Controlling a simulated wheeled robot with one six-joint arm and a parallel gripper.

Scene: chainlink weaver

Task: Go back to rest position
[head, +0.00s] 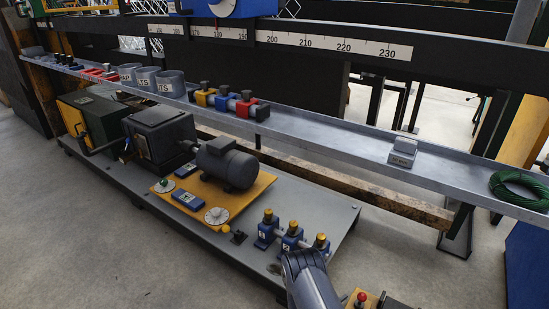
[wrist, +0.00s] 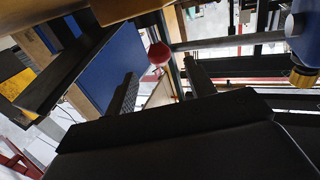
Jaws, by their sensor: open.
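My gripper (wrist: 162,72) shows in the wrist view as two dark fingers standing apart, with nothing held between them. A red ball knob (wrist: 159,53) appears beyond the fingers, near the gap. In the head view my grey arm (head: 310,282) is low at the bottom centre, in front of the machine's base plate. The gripper cannot be made out there.
Blue valve blocks with yellow caps (head: 291,236) stand close by my arm. A red knob (head: 361,297) is just right of it. A grey shelf (head: 330,133) crosses above, holding a green wire coil (head: 520,188). The floor at right (head: 440,270) is clear.

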